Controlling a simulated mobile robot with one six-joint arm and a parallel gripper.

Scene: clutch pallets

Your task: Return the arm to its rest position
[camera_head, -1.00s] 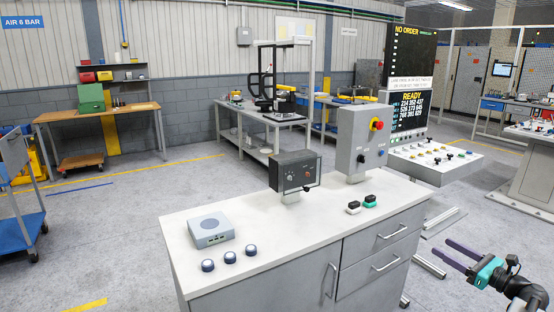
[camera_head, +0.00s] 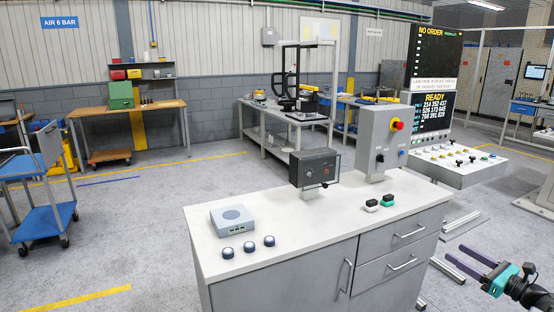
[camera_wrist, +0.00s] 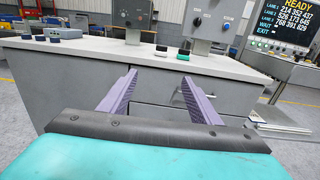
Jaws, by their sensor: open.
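My gripper (camera_head: 478,262) is at the lower right of the head view, with purple fingers and a teal body. Its fingers are apart with nothing between them. It is in the air to the right of the white-topped cabinet (camera_head: 285,272). In the wrist view my gripper (camera_wrist: 158,92) points toward the cabinet's drawer front (camera_wrist: 225,97), and the gap between the fingers is empty. Most of my arm is outside the frame.
The cabinet top holds a grey box (camera_head: 232,221), several round knobs (camera_head: 249,247), a dark control box (camera_head: 314,168), a grey panel with a red button (camera_head: 385,137), and black and green switches (camera_head: 387,199). A blue cart (camera_head: 45,215) stands left. Open floor lies between.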

